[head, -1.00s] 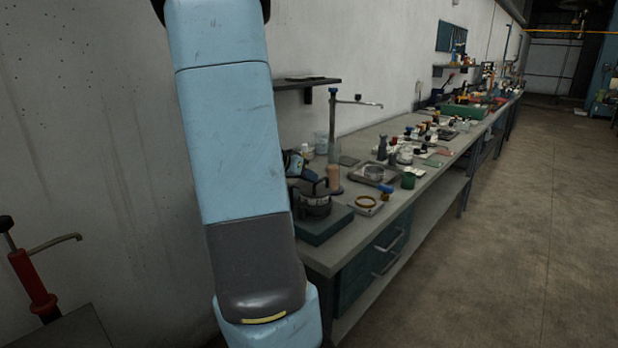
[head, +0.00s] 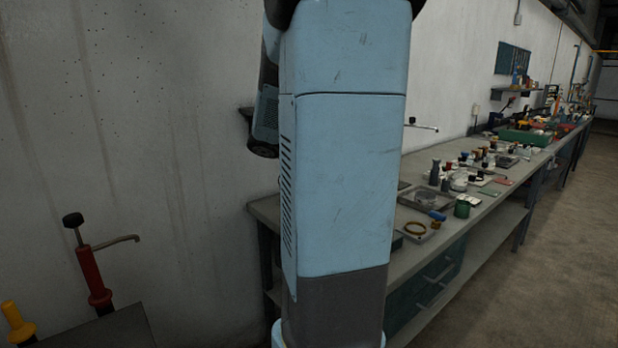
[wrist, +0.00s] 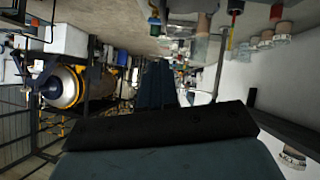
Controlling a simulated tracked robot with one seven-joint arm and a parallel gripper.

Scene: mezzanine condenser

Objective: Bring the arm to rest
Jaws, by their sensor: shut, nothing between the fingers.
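My arm stands upright in the middle of the head view, its pale blue and dark grey links (head: 345,180) close to the camera. My gripper is not visible in the head view. In the wrist view my gripper (wrist: 158,72) shows as a dark tapered shape in the centre, its fingers together with nothing between them. A black bar and a teal surface of mine fill the bottom there. The wrist picture looks upside down.
A long workbench (head: 410,258) with several small jars and trays runs along the wall (head: 150,130) at the right. A red-handled pump (head: 92,278) and a yellow one (head: 15,322) stand at lower left. The floor (head: 540,270) right of the bench is clear.

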